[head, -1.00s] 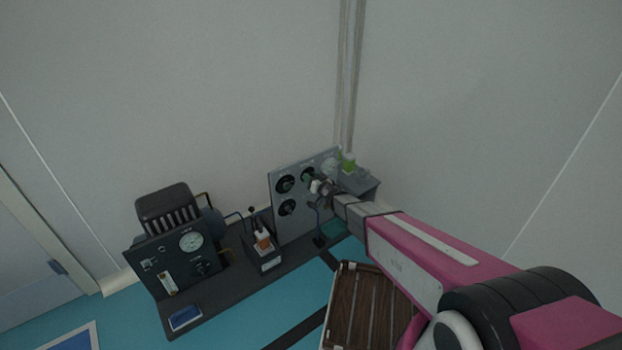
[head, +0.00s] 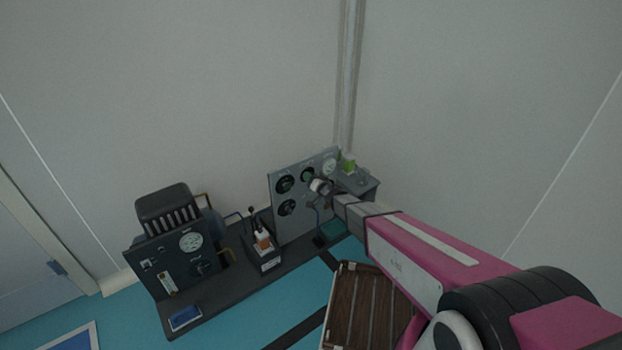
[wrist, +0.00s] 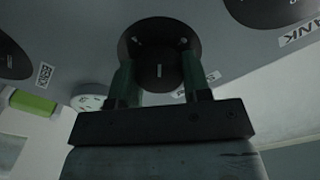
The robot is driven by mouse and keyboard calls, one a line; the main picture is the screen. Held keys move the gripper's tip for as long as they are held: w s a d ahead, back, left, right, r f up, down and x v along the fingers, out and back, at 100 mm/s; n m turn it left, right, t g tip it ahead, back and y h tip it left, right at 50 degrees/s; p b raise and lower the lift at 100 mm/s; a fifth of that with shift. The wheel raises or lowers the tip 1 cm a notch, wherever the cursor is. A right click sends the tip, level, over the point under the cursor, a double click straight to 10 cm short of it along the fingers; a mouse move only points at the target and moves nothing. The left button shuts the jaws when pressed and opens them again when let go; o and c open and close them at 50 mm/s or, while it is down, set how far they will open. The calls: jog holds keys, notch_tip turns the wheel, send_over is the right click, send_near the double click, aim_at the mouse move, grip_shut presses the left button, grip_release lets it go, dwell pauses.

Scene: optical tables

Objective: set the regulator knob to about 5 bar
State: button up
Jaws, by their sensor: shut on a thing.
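A black round knob (wrist: 158,48) on a grey panel lies between the two green fingers of my gripper (wrist: 158,75) in the wrist view. The fingers are shut on its sides. A short white mark shows on the knob's face, near its lower edge in that view. In the head view my gripper (head: 313,184) reaches the grey panel (head: 300,225) from the right and partly covers the held knob (head: 307,174). A white round gauge (head: 329,166) sits at the panel's upper right; its edge also shows in the wrist view (wrist: 88,102). Its reading is too small to tell.
Other black dials (head: 285,184) sit on the panel near the held knob. A dark panel (head: 158,262) with its own gauge (head: 191,241) stands at the left. A box with an orange-and-white item (head: 263,240) is between them. A slatted wooden crate (head: 343,305) is below my arm.

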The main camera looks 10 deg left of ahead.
jog(key=o, duration=0.9)
jog(key=shift+s+d, duration=0.15)
jog(key=v, duration=1)
jog(key=shift+s+d, duration=0.2)
jog(key=shift+s, duration=0.05)
jog(key=d+r+m+g+h, duration=0.1)
jog(key=d+r+m+h, duration=0.15)
jog(key=d+h, duration=0.7)
jog(key=d+r+m+h, duration=0.2)
jog(key=d+r+h, duration=0.15)
jog(key=d, duration=1.15)
jog(key=s+d+r+g, duration=0.2)
jog(key=s+d+g, duration=0.1)
jog(key=s, duration=0.3)
jog(key=s+d+r+n+g, duration=0.1)
jog(key=s+d+r+g, duration=0.1)
jog(key=s+d+g, duration=0.2)
jog(key=s+d+r+g, duration=0.2)
jog(key=s+d, duration=0.3)
jog(key=s, duration=0.3)
jog(key=shift+r+g+h, duration=0.35)
jog(key=shift+g+h, duration=0.05)
jog(key=shift+g, duration=0.4)
